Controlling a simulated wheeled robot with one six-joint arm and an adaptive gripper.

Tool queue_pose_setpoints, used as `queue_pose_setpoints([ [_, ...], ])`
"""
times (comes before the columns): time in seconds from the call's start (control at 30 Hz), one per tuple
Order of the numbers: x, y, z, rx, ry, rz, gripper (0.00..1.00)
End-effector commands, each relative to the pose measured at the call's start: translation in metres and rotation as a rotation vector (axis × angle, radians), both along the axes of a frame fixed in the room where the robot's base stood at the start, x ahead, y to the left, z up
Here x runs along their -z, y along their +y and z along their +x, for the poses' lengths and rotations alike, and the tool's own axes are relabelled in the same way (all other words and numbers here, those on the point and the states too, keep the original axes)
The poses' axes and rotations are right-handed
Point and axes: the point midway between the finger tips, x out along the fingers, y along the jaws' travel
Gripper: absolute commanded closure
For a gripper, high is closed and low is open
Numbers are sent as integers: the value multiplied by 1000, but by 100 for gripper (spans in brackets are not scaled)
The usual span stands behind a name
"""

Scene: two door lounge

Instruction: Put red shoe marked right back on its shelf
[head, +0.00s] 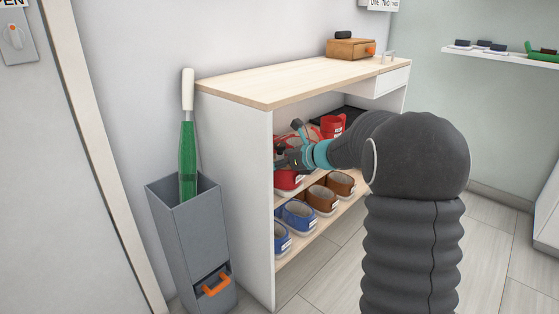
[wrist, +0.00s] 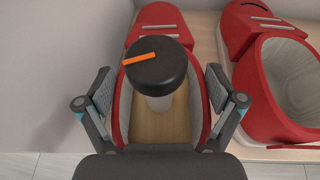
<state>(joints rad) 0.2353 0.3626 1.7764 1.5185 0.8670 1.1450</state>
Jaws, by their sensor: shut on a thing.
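A red shoe (wrist: 122,100) with a tan inside is between the two fingers of my gripper (wrist: 160,95), which press on its sides. In the head view this red shoe (head: 287,181) is at the left end of the upper shelf (head: 328,168), with a pale label on its heel too small to read. My gripper (head: 290,157) is over it. I cannot tell if the shoe rests on the shelf or is just above it. A round black-topped thing (wrist: 158,72) with an orange stripe and pale stem stands in the shoe's opening.
Another red shoe (wrist: 285,85) is close on the right, apart from the held one. The cabinet's white side panel (head: 240,190) is at the left. Blue shoes (head: 297,214) and brown shoes (head: 322,198) stand below.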

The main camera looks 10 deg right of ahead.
Motion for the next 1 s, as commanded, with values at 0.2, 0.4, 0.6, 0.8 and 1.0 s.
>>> queue_pose_setpoints([
  [0.2, -1, 1, 1, 0, -2, 1, 76],
  [0.4, -1, 1, 1, 0, -2, 1, 0],
  [0.6, 0, 1, 1, 0, -1, 0, 0],
  [0.8, -2, -4, -3, 1, 0, -1, 0],
  [1.0, -14, -24, -24, 5, -2, -1, 0],
])
